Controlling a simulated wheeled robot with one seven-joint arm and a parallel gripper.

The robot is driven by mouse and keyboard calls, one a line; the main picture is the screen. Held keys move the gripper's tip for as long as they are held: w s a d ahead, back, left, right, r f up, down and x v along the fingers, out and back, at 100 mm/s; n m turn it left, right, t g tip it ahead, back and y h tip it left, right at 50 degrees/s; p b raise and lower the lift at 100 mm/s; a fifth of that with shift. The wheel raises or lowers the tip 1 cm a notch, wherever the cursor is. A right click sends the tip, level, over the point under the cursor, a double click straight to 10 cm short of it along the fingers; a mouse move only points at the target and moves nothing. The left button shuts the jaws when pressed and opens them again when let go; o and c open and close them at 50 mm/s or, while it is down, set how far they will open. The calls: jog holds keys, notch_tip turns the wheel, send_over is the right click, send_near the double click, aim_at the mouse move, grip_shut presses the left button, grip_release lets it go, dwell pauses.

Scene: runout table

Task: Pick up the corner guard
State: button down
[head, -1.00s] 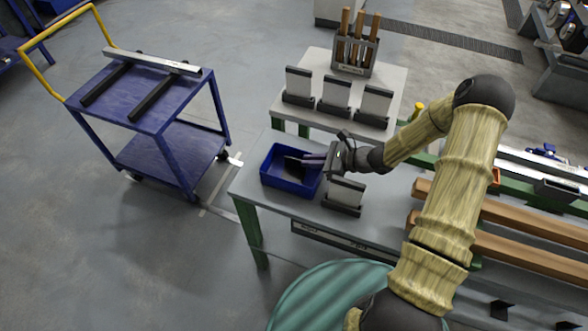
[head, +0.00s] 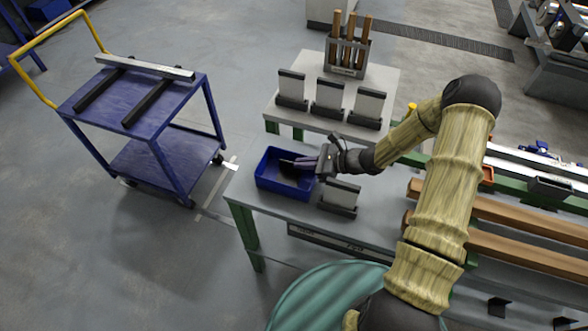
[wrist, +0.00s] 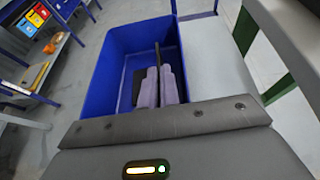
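The corner guard is a dark, thin-walled piece inside the blue bin (head: 262,180). In the head view, the dark corner guard (head: 289,168) shows just beyond my fingertips. In the wrist view, one thin wall of the corner guard (wrist: 157,54) stands upright between my two lavender fingers, and a black part shows left of the left finger. My gripper (head: 304,163) reaches into the bin from the right. In the wrist view, my gripper (wrist: 159,80) has its fingers close together on that wall. Whether the guard touches the bin floor cannot be told.
The bin stands at the left end of the table (head: 252,195). A holder with a pale plate (head: 341,194) is close below my gripper. Several similar holders and a rack of wooden-handled tools (head: 348,55) stand behind. A blue cart (head: 150,110) is at left.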

jog(key=shift+r, duration=0.1)
notch_tip(320, 180, up, 10)
jog(key=shift+b, duration=0.4)
dwell(0.5)
